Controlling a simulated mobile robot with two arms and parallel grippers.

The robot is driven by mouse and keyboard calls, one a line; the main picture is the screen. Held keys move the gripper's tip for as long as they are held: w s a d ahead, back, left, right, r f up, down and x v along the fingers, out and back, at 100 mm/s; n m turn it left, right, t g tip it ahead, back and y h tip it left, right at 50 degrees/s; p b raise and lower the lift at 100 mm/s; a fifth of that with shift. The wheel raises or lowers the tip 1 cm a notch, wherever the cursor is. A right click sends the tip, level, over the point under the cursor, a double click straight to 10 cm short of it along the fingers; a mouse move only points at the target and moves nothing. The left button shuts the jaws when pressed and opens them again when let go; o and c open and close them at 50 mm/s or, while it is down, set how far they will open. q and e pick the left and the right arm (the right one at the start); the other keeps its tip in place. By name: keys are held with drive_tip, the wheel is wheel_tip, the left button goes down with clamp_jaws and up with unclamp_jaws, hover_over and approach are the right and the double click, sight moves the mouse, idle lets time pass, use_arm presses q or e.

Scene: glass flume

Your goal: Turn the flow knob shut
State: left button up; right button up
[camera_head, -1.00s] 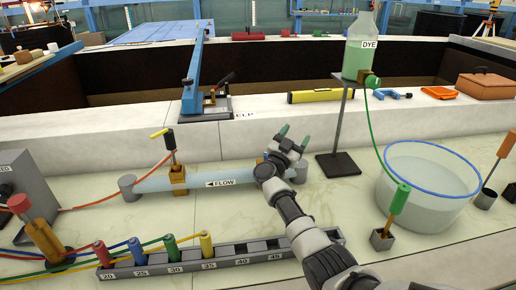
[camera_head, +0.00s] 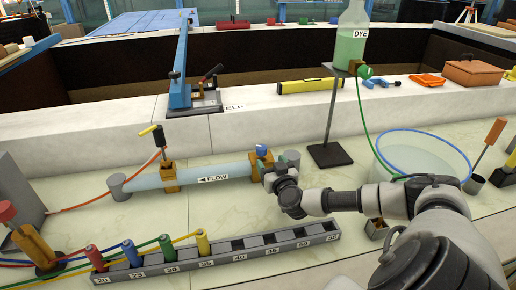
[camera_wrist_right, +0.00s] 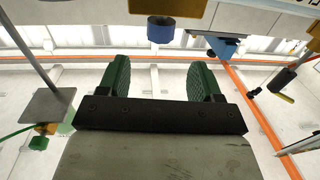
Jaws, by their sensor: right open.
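The flow pipe (camera_head: 218,173) lies on the pale bench, marked FLOW with an arrow pointing left. At its right end is a brass valve block (camera_head: 257,167) with a blue knob (camera_head: 262,149) on top. In the right wrist view the blue knob (camera_wrist_right: 160,30) shows beyond and between my fingers, under the brass block (camera_wrist_right: 168,7). My right gripper (camera_head: 271,174) is beside the valve at the pipe's right end. Its green-padded fingers (camera_wrist_right: 160,78) are apart with nothing between them; in the head view they are mostly hidden. My left gripper is not in view.
A numbered rack (camera_head: 222,250) with coloured plugs stands in front of the pipe. A dye bottle (camera_head: 351,45) on a stand (camera_head: 331,154) is behind to the right. A clear tub (camera_head: 400,150) stands right, partly behind my arm. A black-and-yellow lever (camera_head: 158,135) rises at the pipe's left.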

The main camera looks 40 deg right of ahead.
sight(264, 151)
drive_tip(key=b+x, duration=0.1)
drive_tip(key=x, duration=0.8)
drive_tip(key=shift+c, duration=0.4)
